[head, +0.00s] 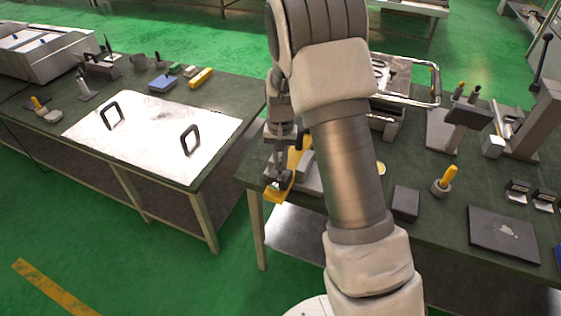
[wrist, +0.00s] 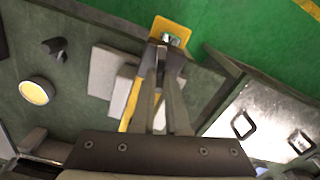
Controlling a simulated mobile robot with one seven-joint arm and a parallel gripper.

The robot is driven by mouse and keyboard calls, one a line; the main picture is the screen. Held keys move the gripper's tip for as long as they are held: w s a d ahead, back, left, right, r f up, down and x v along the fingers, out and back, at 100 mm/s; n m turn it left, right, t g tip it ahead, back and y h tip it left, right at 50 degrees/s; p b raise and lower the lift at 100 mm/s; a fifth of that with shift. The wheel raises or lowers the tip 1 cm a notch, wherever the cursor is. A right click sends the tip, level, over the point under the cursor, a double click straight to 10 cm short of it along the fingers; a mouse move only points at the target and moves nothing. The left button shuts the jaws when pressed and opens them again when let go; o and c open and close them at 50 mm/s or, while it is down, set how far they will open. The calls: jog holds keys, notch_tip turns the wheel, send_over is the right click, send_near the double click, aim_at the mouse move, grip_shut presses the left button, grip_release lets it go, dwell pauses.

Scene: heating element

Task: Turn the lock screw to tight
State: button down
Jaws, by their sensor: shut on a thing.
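A yellow bracket (wrist: 172,27) sticks out past the edge of the bench, and it also shows in the head view (head: 272,195). A small metal lock screw (wrist: 166,38) sits at its outer end. My gripper (wrist: 161,68) comes in over the bracket with its two fingers close together, shut on a dark grey part of the screw. In the head view my gripper (head: 281,178) is at the bench's left corner, just above the bracket. The fingers hide part of the screw, and its exact turn cannot be told.
Pale grey blocks (wrist: 108,75) stand beside the yellow part on the green-topped bench (head: 400,222). A second table with a white handled plate (head: 150,128) is to the left across a gap. A black box (head: 405,202) and a laptop-like slab (head: 503,233) lie to the right.

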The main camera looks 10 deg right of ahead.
aim_at(280, 165)
jog(key=shift+m, duration=1.5)
jog(key=c, duration=0.9)
grip_release()
jog(key=shift+r, duration=0.1)
notch_tip(280, 165, up, 17)
jog(key=shift+r+p, duration=0.15)
jog(key=shift+p, duration=0.3)
